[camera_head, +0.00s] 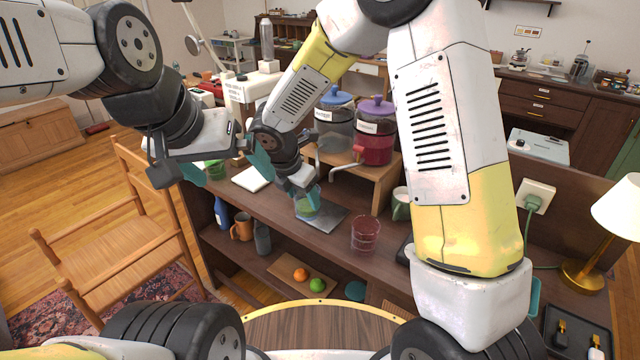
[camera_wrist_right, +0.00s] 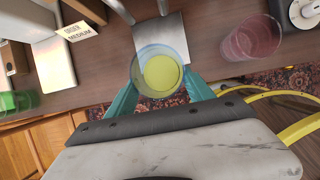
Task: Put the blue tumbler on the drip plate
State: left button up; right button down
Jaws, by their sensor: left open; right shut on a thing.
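The blue tumbler (camera_wrist_right: 143,62) is upright with yellow liquid inside, and it looks greenish in the head view (camera_head: 306,208). My right gripper (camera_head: 304,192) is shut on it, with a teal finger on each side in the right wrist view (camera_wrist_right: 160,98). The drip plate (camera_head: 327,221) is a flat grey metal plate on the counter, below the dispensers. It also shows in the right wrist view (camera_wrist_right: 172,38). The tumbler overlaps one end of the plate in both views; I cannot tell whether it touches. My left gripper (camera_head: 228,166) is open and empty, left of the tumbler.
A red tumbler (camera_head: 366,236) stands right of the plate. A green tumbler (camera_wrist_right: 16,102) stands to the left. Blue-lidded (camera_head: 335,122) and purple-lidded (camera_head: 375,130) dispensers stand on a wooden riser behind. A pale mug (camera_head: 400,204) is at right. A chair (camera_head: 110,240) stands at left.

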jog(key=shift+w+d+f, duration=0.7)
jog(key=shift+w, duration=0.2)
jog(key=shift+w+d+f, duration=0.65)
jog(key=shift+w+d, duration=0.1)
jog(key=shift+w, duration=0.2)
jog(key=shift+w+d+f, duration=0.7)
jog(key=shift+w, duration=0.2)
jog(key=shift+f, duration=0.1)
jog(key=shift+c, duration=1.9)
grip_release()
